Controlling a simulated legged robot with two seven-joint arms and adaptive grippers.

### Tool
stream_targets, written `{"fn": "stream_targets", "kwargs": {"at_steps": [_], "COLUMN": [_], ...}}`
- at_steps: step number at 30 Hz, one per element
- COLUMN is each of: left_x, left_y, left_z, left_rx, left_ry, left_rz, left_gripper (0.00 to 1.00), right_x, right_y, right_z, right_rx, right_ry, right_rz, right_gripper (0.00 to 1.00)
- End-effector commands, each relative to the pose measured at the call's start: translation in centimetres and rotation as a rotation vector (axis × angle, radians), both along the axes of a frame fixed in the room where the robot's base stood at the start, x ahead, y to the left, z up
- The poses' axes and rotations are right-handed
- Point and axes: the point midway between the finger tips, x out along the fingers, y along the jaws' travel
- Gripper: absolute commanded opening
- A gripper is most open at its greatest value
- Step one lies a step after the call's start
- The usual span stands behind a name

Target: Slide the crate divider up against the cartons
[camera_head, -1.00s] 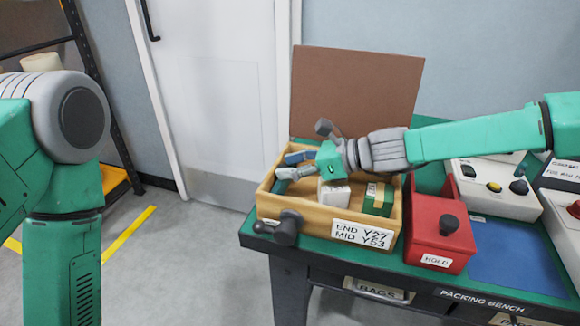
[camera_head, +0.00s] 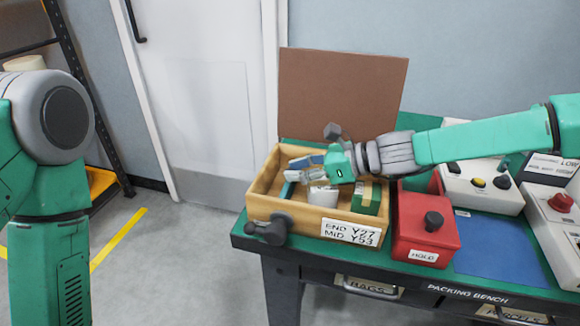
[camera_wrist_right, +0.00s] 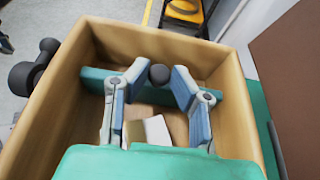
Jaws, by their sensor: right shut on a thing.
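A wooden crate (camera_head: 262,203) stands open on the bench. The teal divider (camera_wrist_right: 97,80) lies across it in the right wrist view and has a dark round knob (camera_wrist_right: 159,74). My right gripper (camera_wrist_right: 159,82) is shut on the divider, its fingers on either side of the knob. In the head view the divider (camera_head: 288,190) shows only as a sliver below the fingers. A white carton (camera_head: 322,196) and a green-and-brown carton (camera_head: 366,197) stand to its right, partly under my gripper. Bare floor shows between divider and cartons. My left gripper is out of view.
A dark clamp-like fitting (camera_head: 268,231) sticks out of the crate's front. A red HOLD box (camera_head: 424,226) stands close to the crate's right, with a blue mat (camera_head: 492,245) and control boxes (camera_head: 478,190) beyond. A brown board (camera_head: 340,95) rises behind the crate.

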Motion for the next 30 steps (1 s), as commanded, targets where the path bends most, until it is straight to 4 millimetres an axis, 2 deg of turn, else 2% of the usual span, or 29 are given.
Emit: {"fn": "stream_targets", "kwargs": {"at_steps": [1,2,3,12,16,30], "left_x": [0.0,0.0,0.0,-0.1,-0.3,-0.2], "left_y": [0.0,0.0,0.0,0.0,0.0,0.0], "left_z": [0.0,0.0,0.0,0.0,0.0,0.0], "left_rx": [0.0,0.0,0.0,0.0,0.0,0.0], "left_ry": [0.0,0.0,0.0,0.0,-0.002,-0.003], "left_rz": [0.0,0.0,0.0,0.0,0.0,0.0], "left_gripper": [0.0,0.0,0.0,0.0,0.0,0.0], "right_x": [0.2,0.2,0.2,0.1,-0.1,-2.6], "right_y": [-0.1,-0.1,-0.1,-0.1,-0.9,-8.9], "right_z": [0.0,0.0,0.0,0.1,0.5,3.8], "right_rx": [-0.001,-0.001,0.0,0.0,-0.001,0.0], "right_ry": [-0.002,-0.002,-0.001,-0.001,-0.003,-0.003], "right_rz": [-0.005,-0.005,-0.005,-0.003,-0.004,-0.004], "right_gripper": [0.0,0.27,0.38,0.38,0.38,0.38]}}
